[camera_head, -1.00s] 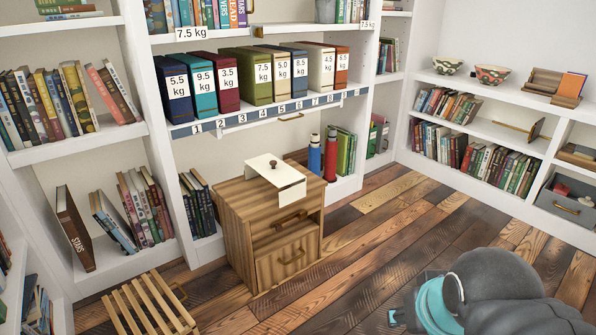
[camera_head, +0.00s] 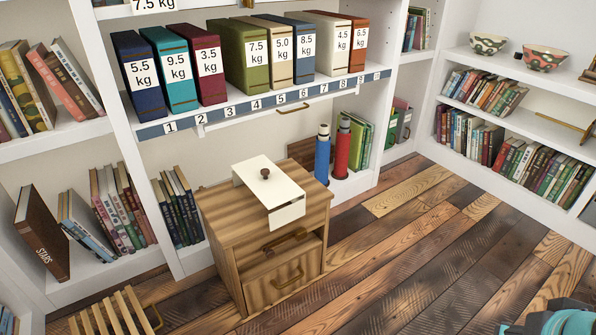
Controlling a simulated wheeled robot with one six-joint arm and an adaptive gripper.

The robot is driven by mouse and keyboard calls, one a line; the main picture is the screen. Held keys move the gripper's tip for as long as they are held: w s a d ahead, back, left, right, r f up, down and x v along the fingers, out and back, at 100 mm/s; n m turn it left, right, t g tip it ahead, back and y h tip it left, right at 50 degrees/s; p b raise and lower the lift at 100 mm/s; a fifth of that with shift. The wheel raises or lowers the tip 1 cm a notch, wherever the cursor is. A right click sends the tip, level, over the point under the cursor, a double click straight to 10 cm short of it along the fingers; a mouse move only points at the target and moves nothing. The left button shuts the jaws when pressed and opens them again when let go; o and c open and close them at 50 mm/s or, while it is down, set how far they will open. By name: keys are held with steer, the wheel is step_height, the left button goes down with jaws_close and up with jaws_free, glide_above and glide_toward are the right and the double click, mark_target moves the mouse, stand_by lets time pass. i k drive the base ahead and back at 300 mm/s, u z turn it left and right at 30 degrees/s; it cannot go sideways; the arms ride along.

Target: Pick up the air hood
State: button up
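A white cover with a flat top, a drooping front flap and a round brown knob, which appears to be the air hood (camera_head: 255,187), rests on top of a small wooden cabinet (camera_head: 222,225) near the middle of the view. Its front flap reaches the cabinet's front edge. Nothing touches it from above. Only a teal and dark part of my arm shows at the bottom right corner, far from the cover. My gripper's fingers are not visible.
A shelf (camera_head: 250,108) with several weight-labelled binders hangs behind and above the cabinet. A slatted wooden piece (camera_head: 112,315) lies front left. The plank floor (camera_head: 420,240) to the right is clear.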

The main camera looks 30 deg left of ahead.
mark_target(271, 185)
steer(key=u, duration=0.15)
steer(key=i, duration=0.65)
steer(key=u, duration=0.9)
steer(key=i, duration=0.5)
steer(key=u, duration=0.45)
